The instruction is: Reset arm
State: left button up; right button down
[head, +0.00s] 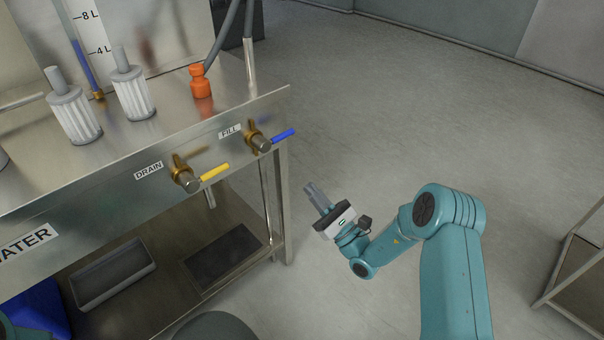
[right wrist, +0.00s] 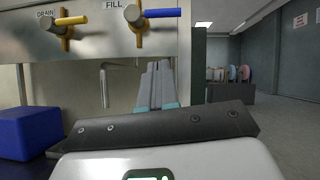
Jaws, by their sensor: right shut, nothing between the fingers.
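My right gripper (head: 316,196) is shut and empty, held in free air over the floor to the right of the steel bench. Its closed fingers also show in the right wrist view (right wrist: 157,86), pointing ahead below the FILL valve. The FILL valve (head: 259,142) has a blue handle, and the DRAIN valve (head: 186,178) has a yellow handle. Both are on the bench front, apart from the gripper. They also show in the right wrist view, FILL (right wrist: 136,17) and DRAIN (right wrist: 58,26). My left gripper is not in view.
The steel bench (head: 110,170) carries two white ribbed cylinders (head: 76,115) (head: 134,93) and an orange fitting (head: 201,82). Its lower shelf holds a grey tray (head: 113,273). A blue box (right wrist: 29,132) is at left. A metal frame (head: 572,262) stands at right. The floor between is clear.

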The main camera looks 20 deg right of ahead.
jog(key=s+a+f+n+g+y, duration=0.5)
jog(key=s+a+f+n+g, duration=0.65)
jog(key=s+a+g, duration=0.65)
jog(key=s+d+f+n+g+h, duration=0.3)
jog(key=s+f+n+h, duration=0.3)
jog(key=f, duration=0.1)
jog(key=s+d+f+n+g+h, duration=0.4)
jog(key=s+f+n+h, duration=0.1)
jog(key=s+f, duration=0.2)
notch_tip(320, 180, up, 32)
jog(key=w+a+n+t+p, duration=0.1)
jog(key=w+n+t+p, duration=0.1)
jog(key=p, duration=3)
jog(key=shift+w+r+n+t+h, duration=0.2)
jog(key=shift+w+n+t+h, duration=0.3)
jog(key=shift+n, duration=0.65)
